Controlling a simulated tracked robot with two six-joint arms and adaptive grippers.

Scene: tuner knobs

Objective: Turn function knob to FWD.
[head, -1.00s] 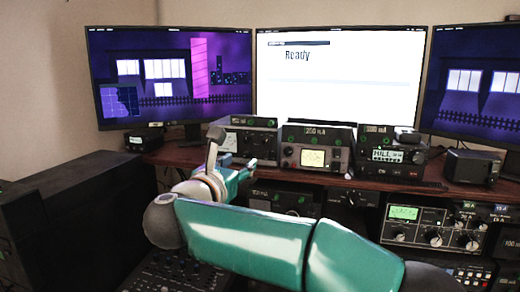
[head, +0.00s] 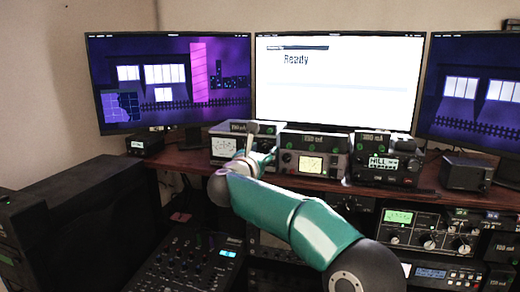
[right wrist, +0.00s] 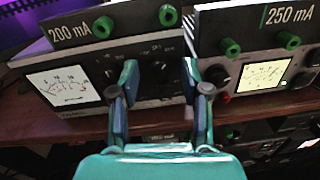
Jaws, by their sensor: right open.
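My right gripper (head: 262,143) is at the left unit on the shelf, a dark box with a white needle meter (head: 223,147). In the right wrist view the gripper (right wrist: 160,78) is open, its two fingers spread before the right part of that unit's front panel. Small dark knobs (right wrist: 157,69) on this panel show between and beside the fingers, and I see no contact. I cannot read the knob labels or tell which one is the function knob, or where it points. The white meter (right wrist: 64,88) is left of the fingers. My left gripper is not in view.
A unit with a lit yellowish meter (right wrist: 263,76) stands close on the right. Green posts (right wrist: 168,15) stick out on top of the units. Three monitors, one reading "Ready" (head: 334,85), stand behind. A mixer (head: 195,262) and more radio gear lie below the wooden shelf (head: 415,188).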

